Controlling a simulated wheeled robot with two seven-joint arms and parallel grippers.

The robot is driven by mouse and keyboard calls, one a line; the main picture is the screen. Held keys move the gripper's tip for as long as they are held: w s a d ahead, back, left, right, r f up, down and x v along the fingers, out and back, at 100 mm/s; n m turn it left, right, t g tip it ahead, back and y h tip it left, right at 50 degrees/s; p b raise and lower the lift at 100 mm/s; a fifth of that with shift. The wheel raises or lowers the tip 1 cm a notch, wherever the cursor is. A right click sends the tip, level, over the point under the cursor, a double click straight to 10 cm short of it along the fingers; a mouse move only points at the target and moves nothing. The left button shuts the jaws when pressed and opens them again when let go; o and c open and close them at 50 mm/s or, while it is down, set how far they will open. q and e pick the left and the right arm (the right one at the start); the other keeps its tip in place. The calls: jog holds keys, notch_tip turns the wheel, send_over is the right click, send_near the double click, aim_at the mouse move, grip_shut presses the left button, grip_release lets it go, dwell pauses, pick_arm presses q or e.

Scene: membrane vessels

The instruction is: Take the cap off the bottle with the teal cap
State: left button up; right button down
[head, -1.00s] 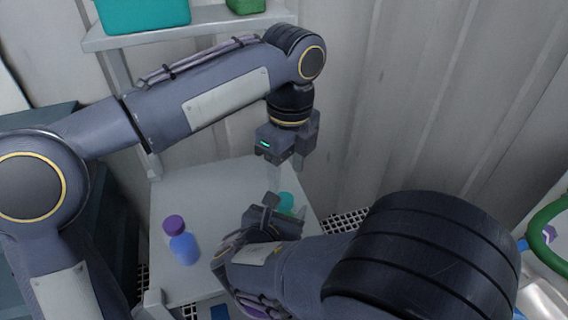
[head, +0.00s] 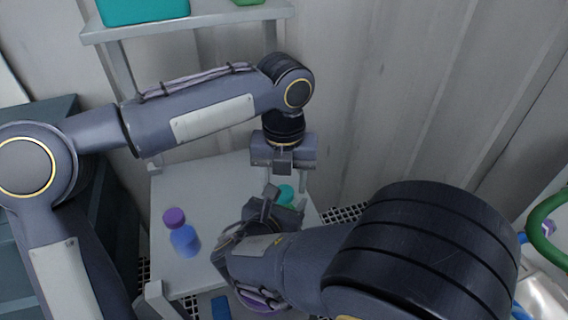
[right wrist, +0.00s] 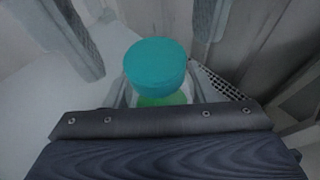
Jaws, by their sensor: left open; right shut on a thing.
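The bottle with the teal cap stands on the grey table (head: 165,245). Its teal cap (head: 286,193) shows just beyond my right gripper (head: 275,207) in the head view. In the right wrist view the cap (right wrist: 155,66) sits on the bottle, whose green body (right wrist: 163,100) shows below it between the fingers. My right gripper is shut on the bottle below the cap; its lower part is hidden. My left gripper (head: 284,172) is open and empty, pointing down above the teal cap.
A blue bottle with a purple cap (head: 181,233) stands on the table to the left. A shelf (head: 205,28) at the back carries a teal bin (head: 145,10). A corrugated wall rises behind. The table's middle is clear.

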pick_arm(q)
jog(key=shift+f, duration=0.95)
jog(key=shift+c, duration=0.3)
jog(key=c, duration=0.9)
jog(key=n, duration=0.3)
jog(key=shift+c, duration=0.2)
jog(key=o, duration=1.1)
jog(key=shift+r, duration=0.1)
